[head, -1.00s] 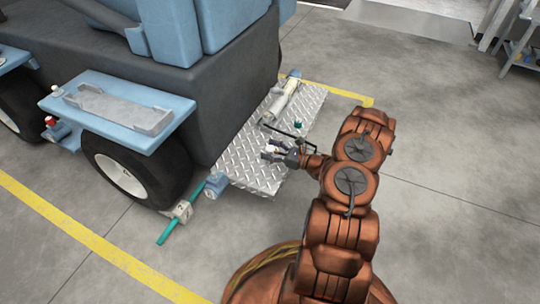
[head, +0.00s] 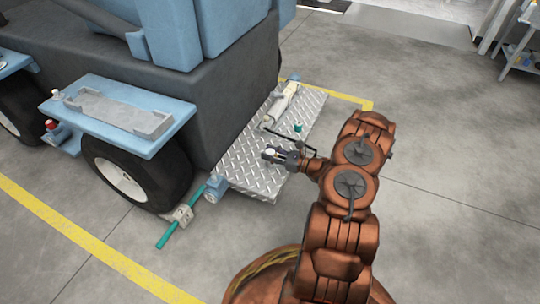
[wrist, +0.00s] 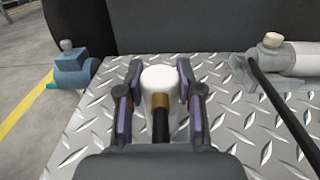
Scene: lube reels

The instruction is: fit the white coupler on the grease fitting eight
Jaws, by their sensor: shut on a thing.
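The white coupler (wrist: 160,83) stands between my gripper's fingers above the diamond-plate step, with a brass collar (wrist: 160,101) and a black hose at its near side. My gripper (head: 270,155) is shut on it, one finger on each side, and the coupler shows as a small white spot in the head view (head: 270,152). In the wrist view my gripper (wrist: 158,88) hides the plate beneath. I cannot tell which fitting is number eight. Capped fittings show on the blue block (wrist: 67,46) at left and the pale cylinder (wrist: 272,41) at right.
The diamond-plate step (head: 250,172) adjoins the dark vehicle body. The pale cylinder (head: 285,100), a teal piece (head: 301,127) and a black bent rod or hose lie beyond my gripper. A wheel (head: 125,178) and teal-handled chock (head: 181,215) are at left.

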